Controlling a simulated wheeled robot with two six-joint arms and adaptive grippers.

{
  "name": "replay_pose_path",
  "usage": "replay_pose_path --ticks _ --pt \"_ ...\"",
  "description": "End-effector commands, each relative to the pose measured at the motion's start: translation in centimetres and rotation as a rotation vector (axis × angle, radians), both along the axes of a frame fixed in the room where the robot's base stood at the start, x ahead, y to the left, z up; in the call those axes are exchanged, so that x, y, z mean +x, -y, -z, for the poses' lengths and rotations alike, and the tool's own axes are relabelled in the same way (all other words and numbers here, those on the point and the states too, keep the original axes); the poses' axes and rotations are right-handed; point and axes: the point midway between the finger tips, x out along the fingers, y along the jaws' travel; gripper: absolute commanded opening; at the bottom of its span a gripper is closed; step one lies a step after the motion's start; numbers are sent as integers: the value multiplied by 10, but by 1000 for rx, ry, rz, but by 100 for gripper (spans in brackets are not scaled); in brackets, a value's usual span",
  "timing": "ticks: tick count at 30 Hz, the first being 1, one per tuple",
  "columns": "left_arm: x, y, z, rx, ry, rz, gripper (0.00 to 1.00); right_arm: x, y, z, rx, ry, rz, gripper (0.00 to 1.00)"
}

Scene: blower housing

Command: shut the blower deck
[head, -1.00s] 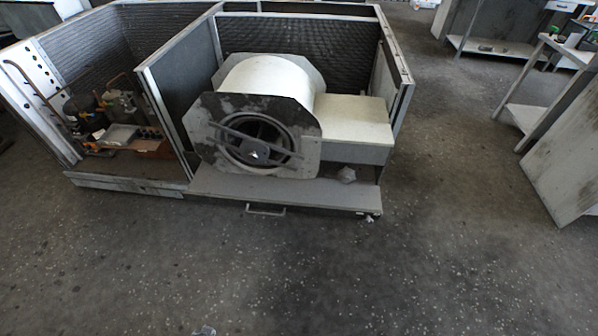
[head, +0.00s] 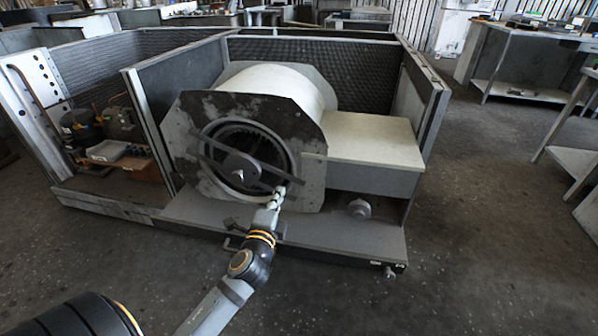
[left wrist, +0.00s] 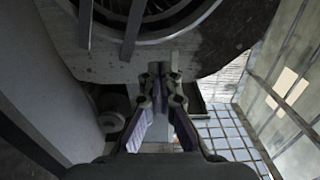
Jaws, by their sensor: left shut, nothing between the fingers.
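The blower deck (head: 345,232) is a flat grey platform sticking out past the housing's side walls. It carries a pale blower drum (head: 268,85) with a dark, scuffed front plate (head: 185,150), and a pale box (head: 365,140) at its right. A handle is on the deck's front edge, largely hidden behind my left arm. My left gripper (head: 279,194) is shut and empty, in front of the blower's round opening, above the deck's front. In the left wrist view its fingers (left wrist: 160,72) are together below the wheel opening; I cannot tell if they touch the plate. My right gripper is not in view.
A right side wall (head: 425,95) stands beside the box. Workbenches (head: 510,60) stand at the back right. The floor in front is clear.

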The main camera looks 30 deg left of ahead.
Motion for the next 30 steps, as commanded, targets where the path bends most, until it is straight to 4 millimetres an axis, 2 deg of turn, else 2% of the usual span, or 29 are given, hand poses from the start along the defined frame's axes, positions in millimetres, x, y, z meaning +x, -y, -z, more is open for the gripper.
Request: replay_pose_path --ticks 9,15,21,30 --pt "67 -19 0 -1 3 0 0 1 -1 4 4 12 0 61" --pt "101 -29 1 -3 1 0 0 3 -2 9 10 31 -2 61" --pt "116 -33 1 -2 0 2 0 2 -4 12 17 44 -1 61" --pt "118 -33 0 -2 0 2 0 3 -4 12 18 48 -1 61"
